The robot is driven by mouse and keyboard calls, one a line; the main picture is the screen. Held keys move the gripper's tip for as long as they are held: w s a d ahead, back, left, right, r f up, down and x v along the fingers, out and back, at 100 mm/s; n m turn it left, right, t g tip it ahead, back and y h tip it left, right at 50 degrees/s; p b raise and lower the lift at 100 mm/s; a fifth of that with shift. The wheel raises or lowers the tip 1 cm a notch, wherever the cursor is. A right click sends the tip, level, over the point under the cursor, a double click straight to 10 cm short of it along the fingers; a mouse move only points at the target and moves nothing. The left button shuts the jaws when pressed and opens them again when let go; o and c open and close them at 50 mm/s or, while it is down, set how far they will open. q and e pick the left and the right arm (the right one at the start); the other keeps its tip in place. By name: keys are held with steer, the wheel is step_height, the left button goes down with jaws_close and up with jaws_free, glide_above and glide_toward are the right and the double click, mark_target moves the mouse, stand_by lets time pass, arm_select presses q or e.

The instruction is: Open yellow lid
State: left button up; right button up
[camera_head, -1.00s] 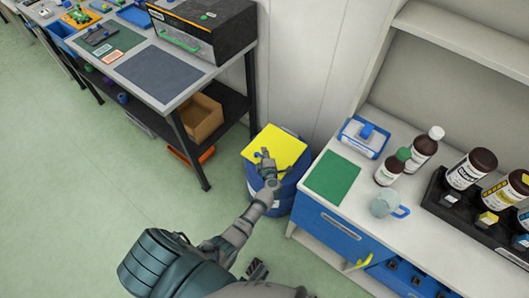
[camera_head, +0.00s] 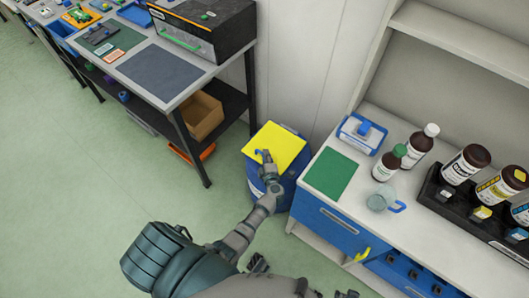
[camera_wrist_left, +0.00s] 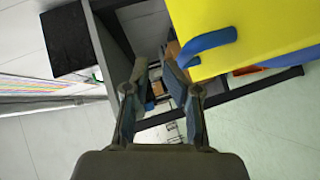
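The yellow lid (camera_head: 281,143) lies flat on the blue bin (camera_head: 286,190), against the wall between the two work surfaces. It also fills the upper right of the left wrist view (camera_wrist_left: 270,28). A curved blue handle (camera_wrist_left: 208,44) sits at the lid's edge. My left gripper (camera_head: 263,154) is over the lid's front left part, close to the handle. In the left wrist view its two fingers (camera_wrist_left: 160,70) are apart with nothing between them, and the handle is to their right, outside the gap.
A workbench (camera_head: 146,91) with a lower shelf stands left of the bin. A white counter (camera_head: 366,188) with blue drawers stands close on the right, holding bottles, a glass mug (camera_head: 383,199) and a green mat (camera_head: 329,174). The floor at left is clear.

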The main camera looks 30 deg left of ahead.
arm_select(q)
steer(key=shift+f+p+v, duration=0.2)
steer(key=shift+p+v, duration=0.65)
steer(key=shift+v, duration=1.45)
step_height(320, 180, up, 10)
